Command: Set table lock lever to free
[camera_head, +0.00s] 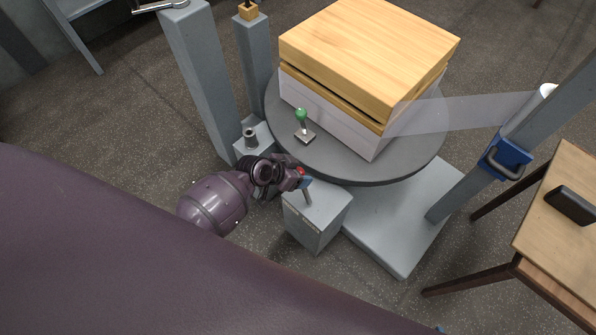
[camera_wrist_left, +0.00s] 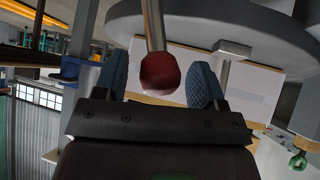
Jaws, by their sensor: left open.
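A lever with a red ball knob (camera_head: 301,171) stands at the grey box (camera_head: 318,215) by the front edge of the round turntable (camera_head: 380,170). In the left wrist view the red knob (camera_wrist_left: 160,73) and its metal rod show between my blue fingertips. My left gripper (camera_head: 303,181) is open around the knob, with a visible gap on each side in the wrist view. In the head view the gripper partly hides the lever. A second lever with a green knob (camera_head: 301,115) stands on the turntable. My right gripper is not in view.
A wooden-topped box stack (camera_head: 370,50) sits on the turntable, with clear film (camera_head: 465,115) running to a post at the right. Grey posts (camera_head: 200,80) stand behind my left gripper. A wooden table (camera_head: 560,225) with a dark device (camera_head: 572,205) is at the right.

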